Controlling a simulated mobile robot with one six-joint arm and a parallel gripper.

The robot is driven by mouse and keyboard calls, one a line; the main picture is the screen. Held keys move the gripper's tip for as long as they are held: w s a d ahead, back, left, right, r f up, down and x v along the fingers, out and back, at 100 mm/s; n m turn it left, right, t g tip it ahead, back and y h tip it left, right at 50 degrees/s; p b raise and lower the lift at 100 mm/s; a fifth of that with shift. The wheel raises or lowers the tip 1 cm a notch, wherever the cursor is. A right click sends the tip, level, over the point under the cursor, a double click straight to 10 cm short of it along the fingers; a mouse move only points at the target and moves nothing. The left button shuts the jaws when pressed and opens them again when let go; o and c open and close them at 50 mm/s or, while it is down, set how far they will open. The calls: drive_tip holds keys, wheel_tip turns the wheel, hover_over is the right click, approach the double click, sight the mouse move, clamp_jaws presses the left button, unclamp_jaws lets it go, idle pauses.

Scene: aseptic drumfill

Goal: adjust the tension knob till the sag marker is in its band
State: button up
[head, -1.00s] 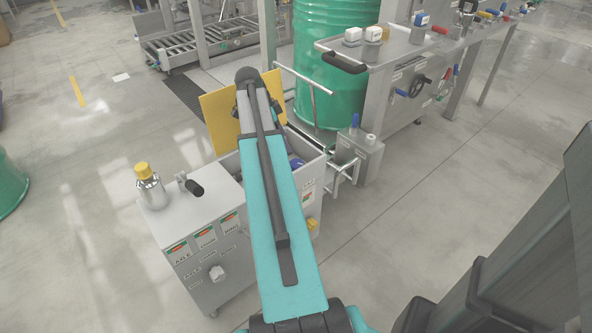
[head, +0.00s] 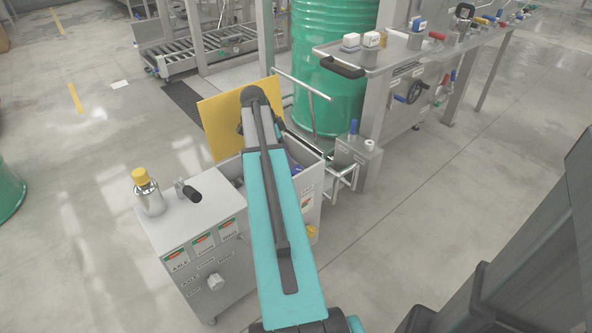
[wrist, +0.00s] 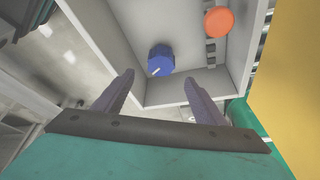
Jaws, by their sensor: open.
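A blue knob (wrist: 160,60) with a white pointer line sits inside a grey open box (wrist: 120,30) in the wrist view. My gripper (wrist: 159,78) is open, its two fingers apart on either side of and short of the knob, with nothing between them. An orange round part (wrist: 219,20) lies to the right of the knob, by a dark slotted strip. In the head view my arm covers much of the box (head: 310,190), and a bit of blue (head: 295,167) shows inside it. I cannot make out the sag marker or its band.
A yellow panel (head: 235,115) stands up at the back of the box. A grey cabinet (head: 200,240) with a yellow-capped bottle (head: 147,192) stands on the left. A green drum (head: 333,60) and a steel bench (head: 400,70) stand behind. The floor at right is open.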

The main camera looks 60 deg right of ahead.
sight(296, 169)
drive_tip(key=b+x, duration=0.1)
drive_tip(key=x, duration=0.8)
drive_tip(key=shift+s+f, duration=0.1)
drive_tip(key=shift+f, duration=0.15)
drive_tip(key=c, duration=1)
drive_tip(key=shift+d, duration=0.45)
drive_tip(key=shift+a, duration=0.4)
